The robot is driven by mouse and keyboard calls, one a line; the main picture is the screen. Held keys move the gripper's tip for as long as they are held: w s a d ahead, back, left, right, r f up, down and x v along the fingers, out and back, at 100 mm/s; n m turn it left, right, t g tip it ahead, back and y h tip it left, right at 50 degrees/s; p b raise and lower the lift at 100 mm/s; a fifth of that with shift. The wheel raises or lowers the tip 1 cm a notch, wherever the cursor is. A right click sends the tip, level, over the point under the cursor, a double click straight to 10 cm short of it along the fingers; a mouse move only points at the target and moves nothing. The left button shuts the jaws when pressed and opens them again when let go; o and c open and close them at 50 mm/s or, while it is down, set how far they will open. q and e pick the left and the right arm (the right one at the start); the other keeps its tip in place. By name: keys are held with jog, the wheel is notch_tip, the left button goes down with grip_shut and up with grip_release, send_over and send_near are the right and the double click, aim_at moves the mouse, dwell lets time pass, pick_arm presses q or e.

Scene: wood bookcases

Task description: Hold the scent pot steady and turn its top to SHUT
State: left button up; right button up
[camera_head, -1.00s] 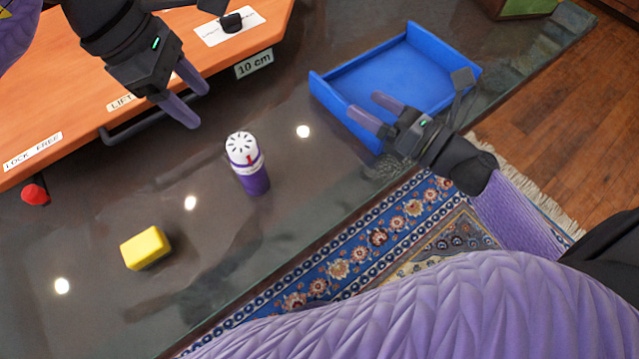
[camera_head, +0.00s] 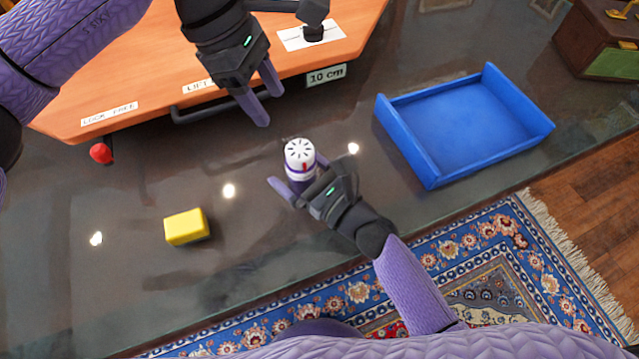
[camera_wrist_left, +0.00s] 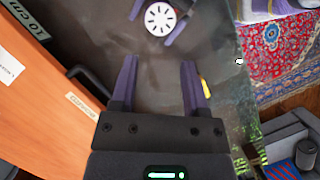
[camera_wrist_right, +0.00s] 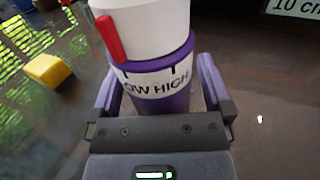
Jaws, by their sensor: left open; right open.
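The scent pot (camera_head: 300,158) stands upright on the dark table, with a white slotted top and a purple body. In the right wrist view the pot (camera_wrist_right: 160,85) shows a red pointer on its white top and a band reading "OW HIGH"; the rest of the band is hidden. My right gripper (camera_head: 290,190) is open, its fingers on either side of the purple body; I cannot tell if they touch it. My left gripper (camera_head: 271,108) is open and empty, above the table to the upper left of the pot. The left wrist view shows the pot's top (camera_wrist_left: 160,18) beyond its fingers.
A yellow block (camera_head: 186,227) lies left of the pot. A blue tray (camera_head: 432,165) stands to the right. An orange board (camera_head: 130,75) with a dark handle, labels and a red knob (camera_head: 101,153) lies behind. The table's front edge is near the patterned rug.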

aim_at(300, 149)
jog(key=shift+w+a, duration=0.15)
jog(key=shift+w, duration=0.1)
jog(key=c, duration=1.3)
pick_arm(q)
jog(key=o, duration=0.4)
jog(key=shift+n, duration=0.4)
jog(key=shift+c, duration=0.2)
pick_arm(e)
grip_shut()
pick_arm(q)
jog(key=shift+o, duration=0.8)
jog(key=shift+s+d+r+n, duration=0.1)
jog(key=shift+d+n, duration=0.05)
jog(key=shift+n, duration=0.4)
jog(key=shift+d+r+n, duration=0.1)
jog(key=shift+n, duration=0.45)
jog(key=s+d+r+n+t+y, duration=0.1)
jog(key=d+n+y, duration=0.1)
jog(key=n, duration=1)
jog(key=d+r+n+y, duration=0.1)
jog(key=n+y, duration=0.1)
jog(key=n, duration=0.9)
jog(key=shift+n, duration=0.5)
notch_tip(300, 149, down, 12)
jog(key=shift+d+r, duration=0.1)
